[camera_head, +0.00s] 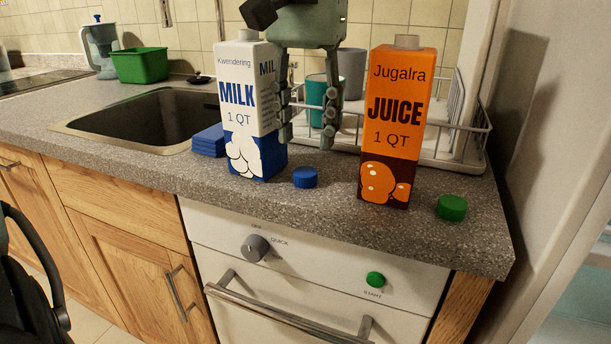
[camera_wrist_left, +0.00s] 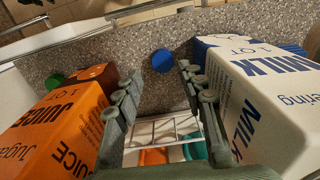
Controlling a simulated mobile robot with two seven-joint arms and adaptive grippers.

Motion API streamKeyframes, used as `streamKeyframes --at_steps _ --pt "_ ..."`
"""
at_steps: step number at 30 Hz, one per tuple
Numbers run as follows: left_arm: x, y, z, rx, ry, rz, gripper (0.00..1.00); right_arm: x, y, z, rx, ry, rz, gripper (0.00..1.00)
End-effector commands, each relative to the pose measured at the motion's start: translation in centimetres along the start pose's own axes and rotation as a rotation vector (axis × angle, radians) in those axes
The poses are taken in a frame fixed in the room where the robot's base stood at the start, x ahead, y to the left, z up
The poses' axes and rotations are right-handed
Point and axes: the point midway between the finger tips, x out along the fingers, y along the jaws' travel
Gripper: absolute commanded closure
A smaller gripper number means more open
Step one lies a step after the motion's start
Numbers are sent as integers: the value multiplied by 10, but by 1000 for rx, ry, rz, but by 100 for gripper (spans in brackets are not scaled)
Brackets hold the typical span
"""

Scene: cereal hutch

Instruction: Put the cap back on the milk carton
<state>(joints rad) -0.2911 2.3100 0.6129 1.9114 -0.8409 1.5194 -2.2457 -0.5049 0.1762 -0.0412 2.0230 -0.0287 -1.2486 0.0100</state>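The milk carton (camera_head: 238,100), white and blue, stands upright on the counter. Its pale spout (camera_head: 248,35) on top is bare. A blue cap (camera_head: 305,177) lies on the counter just right of the carton's base. My left gripper (camera_head: 306,141) points down between the milk carton and the juice carton, above and behind the cap. Its fingers are apart with nothing between them, and the left finger is close beside the milk carton. In the left wrist view the cap (camera_wrist_left: 163,60) lies beyond the open fingertips (camera_wrist_left: 160,75), with the milk carton (camera_wrist_left: 265,95) on the right. My right gripper is not in view.
An orange juice carton (camera_head: 395,120) with an uncapped spout stands to the right, and a green cap (camera_head: 452,207) lies beside it. Behind are a dish rack (camera_head: 470,130) and a teal cup (camera_head: 316,95). Blue sponges or cloths (camera_head: 208,141) lie near the sink (camera_head: 105,135).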

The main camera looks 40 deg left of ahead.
Motion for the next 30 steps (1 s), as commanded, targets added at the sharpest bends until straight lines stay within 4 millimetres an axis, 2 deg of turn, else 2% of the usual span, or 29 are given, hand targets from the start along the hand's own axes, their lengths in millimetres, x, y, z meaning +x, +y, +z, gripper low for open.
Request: streamKeyframes --at_steps 2,11,18,22,30 --pt "7 0 0 1 0 1 60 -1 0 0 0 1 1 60" --pt "10 0 0 0 0 1 60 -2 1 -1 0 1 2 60" --pt "44 -3 -3 1 -2 1 60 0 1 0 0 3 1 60" --pt "56 -3 -4 -1 0 2 60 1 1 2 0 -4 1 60" --pt "59 -3 -4 -1 2 2 60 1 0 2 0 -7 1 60"
